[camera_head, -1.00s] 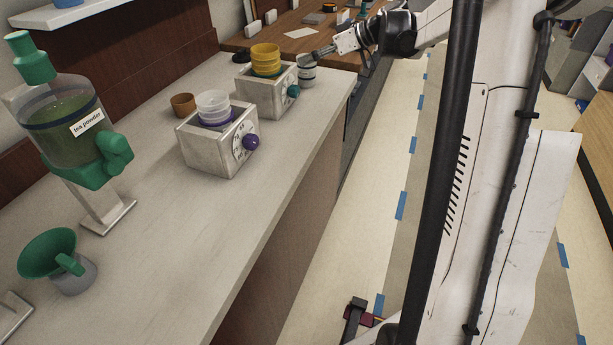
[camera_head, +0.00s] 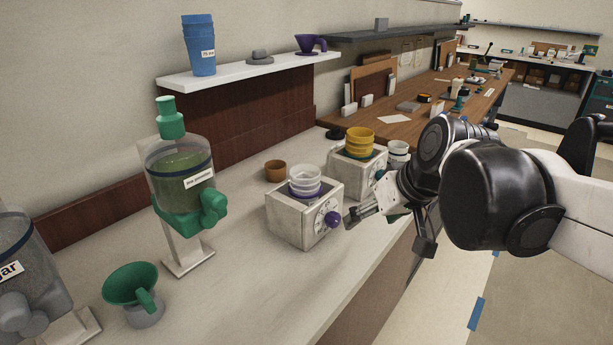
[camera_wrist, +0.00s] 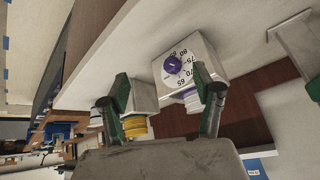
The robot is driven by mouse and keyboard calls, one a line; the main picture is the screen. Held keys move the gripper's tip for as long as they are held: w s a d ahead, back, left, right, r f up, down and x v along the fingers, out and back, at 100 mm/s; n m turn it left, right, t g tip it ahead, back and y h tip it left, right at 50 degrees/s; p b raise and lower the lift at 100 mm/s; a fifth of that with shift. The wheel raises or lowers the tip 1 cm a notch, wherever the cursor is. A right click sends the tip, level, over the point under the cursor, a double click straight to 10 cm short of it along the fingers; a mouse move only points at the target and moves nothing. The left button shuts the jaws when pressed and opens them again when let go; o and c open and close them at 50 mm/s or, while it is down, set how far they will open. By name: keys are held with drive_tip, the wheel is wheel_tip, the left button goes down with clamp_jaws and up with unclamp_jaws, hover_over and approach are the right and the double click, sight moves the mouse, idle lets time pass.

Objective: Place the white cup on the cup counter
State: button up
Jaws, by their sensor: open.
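A stack of white cups (camera_head: 305,178) stands on the pale dial box with a purple knob (camera_head: 304,220). The cups show partly in the wrist view (camera_wrist: 190,98), behind a finger. Another white cup or cup stack (camera_head: 398,148) with a dark band stands behind the yellow-cup box, partly hidden by my arm. My gripper (camera_head: 354,216) is open and empty, just right of the purple knob in the head view. In the wrist view its fingers (camera_wrist: 162,78) frame the dial box without gripping it. I cannot tell which surface is the cup counter.
Yellow cups (camera_head: 359,140) stand on a second box. A brown cup (camera_head: 275,170) is behind the white stack. A tea powder dispenser (camera_head: 184,185) and green funnel (camera_head: 131,284) stand left. A shelf (camera_head: 240,69) overhangs behind.

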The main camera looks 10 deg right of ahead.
drive_tip(key=s+a+f+m+h, duration=0.1)
drive_tip(key=s+f, duration=0.3)
drive_tip(key=s, duration=0.5)
drive_tip(key=shift+s+f+t+h, duration=0.3)
drive_tip(key=shift+s+t+h, duration=0.1)
drive_tip(key=shift+h, duration=0.1)
wheel_tip(320, 180, up, 3)
drive_tip(key=p, duration=0.3)
